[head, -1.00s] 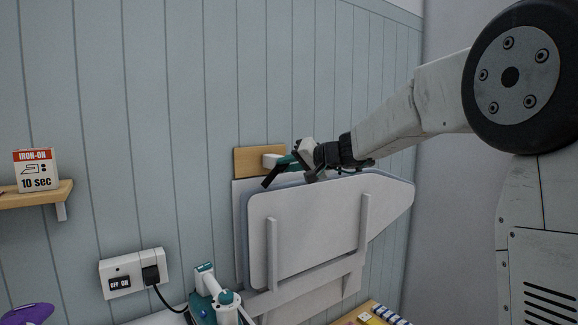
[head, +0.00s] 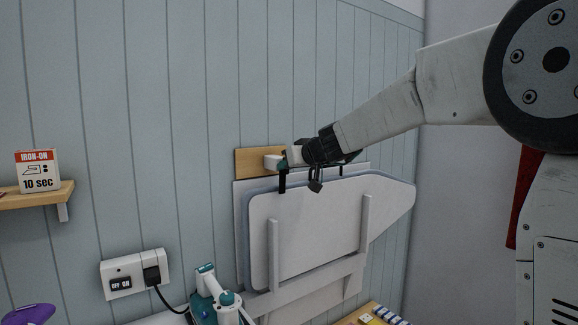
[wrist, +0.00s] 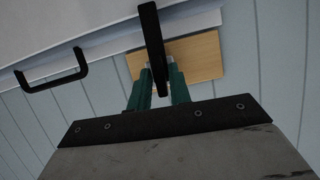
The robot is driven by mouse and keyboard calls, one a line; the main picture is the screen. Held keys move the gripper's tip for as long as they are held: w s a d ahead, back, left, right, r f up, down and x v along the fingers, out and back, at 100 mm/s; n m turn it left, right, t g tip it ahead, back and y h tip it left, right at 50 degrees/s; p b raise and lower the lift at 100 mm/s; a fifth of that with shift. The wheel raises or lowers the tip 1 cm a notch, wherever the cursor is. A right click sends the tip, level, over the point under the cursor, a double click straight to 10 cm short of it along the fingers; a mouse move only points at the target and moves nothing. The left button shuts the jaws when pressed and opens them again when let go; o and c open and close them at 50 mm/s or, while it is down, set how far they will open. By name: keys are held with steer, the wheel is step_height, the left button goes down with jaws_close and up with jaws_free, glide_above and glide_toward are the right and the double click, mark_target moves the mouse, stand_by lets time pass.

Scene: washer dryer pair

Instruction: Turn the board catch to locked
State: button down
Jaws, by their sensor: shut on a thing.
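The board catch is a black bar on a white mount, fixed to a wooden block (head: 248,162) on the wall. Its bar (head: 282,183) points straight down, across the top edge of the folded ironing board (head: 310,225). In the wrist view the bar (wrist: 152,35) runs between the two green fingers. My gripper (head: 284,166) is shut on the bar near its mount; the fingers (wrist: 158,85) also show in the wrist view. The mount is partly hidden behind my gripper.
A black loop handle (wrist: 52,78) stands by the board's top edge. A wall socket (head: 133,274) with a plug, a shelf (head: 35,198) with a sign, and a teal-and-white appliance (head: 212,300) are at the left and below.

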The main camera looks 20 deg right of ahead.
steer(key=shift+f+n, duration=0.1)
steer(key=shift+n, duration=0.2)
stand_by(0.4)
steer(key=c, duration=1.5)
jaws_free()
steer(key=v, duration=0.8)
steer(key=shift+a, duration=0.1)
